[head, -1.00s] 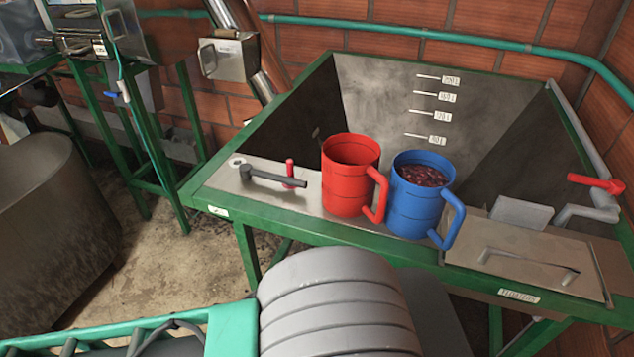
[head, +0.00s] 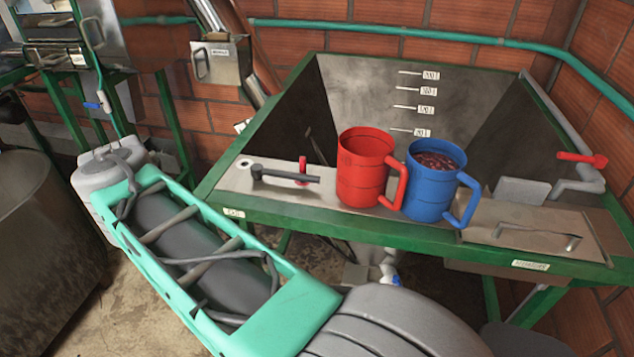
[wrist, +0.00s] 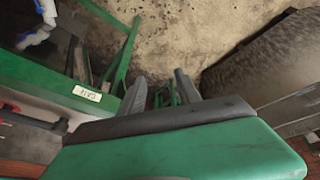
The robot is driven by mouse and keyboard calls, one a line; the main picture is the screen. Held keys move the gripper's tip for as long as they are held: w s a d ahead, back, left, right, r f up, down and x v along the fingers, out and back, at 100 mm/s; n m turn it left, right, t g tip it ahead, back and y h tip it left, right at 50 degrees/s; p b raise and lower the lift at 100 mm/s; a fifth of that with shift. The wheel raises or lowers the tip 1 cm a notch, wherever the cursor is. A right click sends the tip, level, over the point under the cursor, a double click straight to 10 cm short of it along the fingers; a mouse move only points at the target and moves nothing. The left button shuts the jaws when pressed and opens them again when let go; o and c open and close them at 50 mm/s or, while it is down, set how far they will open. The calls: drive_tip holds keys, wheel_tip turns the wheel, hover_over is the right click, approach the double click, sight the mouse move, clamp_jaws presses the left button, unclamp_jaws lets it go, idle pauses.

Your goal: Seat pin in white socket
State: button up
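A small upright red pin (head: 303,166) stands on the steel ledge of the green-framed hopper, behind a dark grey lever handle (head: 285,176). A white ring, seemingly the white socket (head: 245,164), lies flat at the ledge's left end, beside the lever's hub. In the wrist view the lever (wrist: 32,122) shows at the left edge, with a bit of red behind it. My gripper (wrist: 160,88) has its two grey fingers spread with nothing between them. They point down towards the floor and green legs, off to the side of the ledge. The fingers are hidden in the head view.
A red mug (head: 364,175) and a blue mug (head: 430,185) filled with dark red beans stand on the ledge right of the pin. A lidded steel panel (head: 535,228) lies further right. A large round tank (head: 35,230) stands left. Open floor lies between tank and hopper.

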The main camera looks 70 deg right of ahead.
sight(301, 159)
drive_tip(key=s+d+r+m, duration=0.2)
drive_tip(key=d, duration=0.3)
drive_tip(key=s+d+r+m+g+h, duration=0.1)
drive_tip(key=s+d+r+m, duration=0.1)
drive_tip(key=d, duration=0.4)
drive_tip(key=s+d+r+m+g, duration=0.1)
drive_tip(key=s+d+r+m, duration=0.1)
drive_tip(key=d, duration=0.4)
drive_tip(key=shift+s+d+r+m+h, duration=0.1)
drive_tip(key=shift+s+m+h, duration=0.25)
drive_tip(key=shift+m, duration=0.35)
drive_tip(key=s+d+r+m, duration=0.1)
drive_tip(key=s+d, duration=0.1)
drive_tip(key=s+d+r+m, duration=0.1)
drive_tip(key=s+d+m, duration=0.1)
drive_tip(key=s+d, duration=0.1)
drive_tip(key=s+d+r+m+g+b, duration=0.1)
drive_tip(key=s+d+m, duration=0.1)
drive_tip(key=s+d, duration=0.1)
drive_tip(key=shift+s, duration=0.25)
drive_tip(key=x, duration=0.7)
drive_tip(key=shift+s+d+r, duration=0.1)
drive_tip(key=shift+d, duration=0.25)
drive_tip(key=shift+c, duration=0.3)
clamp_jaws()
drive_tip(key=shift+h, duration=0.25)
